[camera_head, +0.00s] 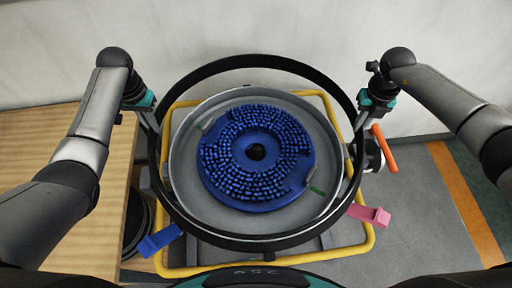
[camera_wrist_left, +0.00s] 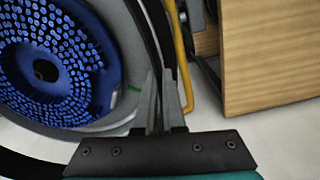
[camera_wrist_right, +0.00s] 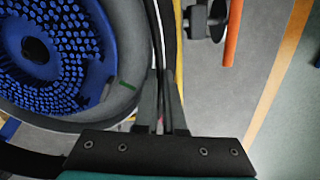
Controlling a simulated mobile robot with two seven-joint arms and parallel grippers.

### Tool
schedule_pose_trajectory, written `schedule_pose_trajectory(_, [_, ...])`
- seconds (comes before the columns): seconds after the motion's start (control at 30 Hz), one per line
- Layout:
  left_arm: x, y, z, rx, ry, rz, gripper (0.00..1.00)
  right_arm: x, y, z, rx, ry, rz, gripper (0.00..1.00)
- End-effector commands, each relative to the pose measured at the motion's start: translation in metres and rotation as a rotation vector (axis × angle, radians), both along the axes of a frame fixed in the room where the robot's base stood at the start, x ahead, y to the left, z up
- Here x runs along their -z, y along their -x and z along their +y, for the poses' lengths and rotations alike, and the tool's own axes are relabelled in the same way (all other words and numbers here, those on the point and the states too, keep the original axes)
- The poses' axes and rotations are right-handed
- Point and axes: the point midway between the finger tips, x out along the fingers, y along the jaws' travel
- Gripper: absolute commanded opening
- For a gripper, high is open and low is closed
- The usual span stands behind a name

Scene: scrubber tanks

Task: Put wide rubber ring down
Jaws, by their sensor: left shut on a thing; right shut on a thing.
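The wide rubber ring (camera_head: 225,63) is a large black hoop in the head view. It is held around and above the round grey tank (camera_head: 187,150), which has a blue bristled disc (camera_head: 256,150) inside. My left gripper (camera_head: 153,122) is shut on the ring's left side, and my right gripper (camera_head: 362,118) is shut on its right side. In the left wrist view the ring (camera_wrist_left: 150,30) passes between the left fingers (camera_wrist_left: 165,105). In the right wrist view the ring (camera_wrist_right: 157,35) passes between the right fingers (camera_wrist_right: 163,105). I cannot tell whether the ring touches the tank.
A yellow tube frame (camera_head: 367,240) surrounds the tank. A blue tab (camera_head: 160,240) and a pink tab (camera_head: 370,215) stick out in front. An orange handle (camera_head: 384,148) is at the right. A wooden surface (camera_head: 50,125) stands at the left. Grey floor (camera_head: 420,190) is clear at the right.

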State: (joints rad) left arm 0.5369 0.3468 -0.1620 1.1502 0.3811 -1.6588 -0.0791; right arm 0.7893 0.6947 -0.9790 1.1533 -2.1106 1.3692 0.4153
Motion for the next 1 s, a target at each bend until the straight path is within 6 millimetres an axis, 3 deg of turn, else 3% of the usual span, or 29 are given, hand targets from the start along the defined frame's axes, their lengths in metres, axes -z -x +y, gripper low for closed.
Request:
schedule_pose_trajectory(0.37, [0.007,-0.001,-0.001,0.001,0.001,-0.003,0.00,0.007,-0.001,0.001,0.000,-0.003,-0.003,0.00])
schedule_pose_trajectory(1.0, [0.053,-0.001,-0.001,0.001,0.001,-0.003,0.00,0.053,-0.001,0.001,-0.001,-0.003,-0.003,0.00])
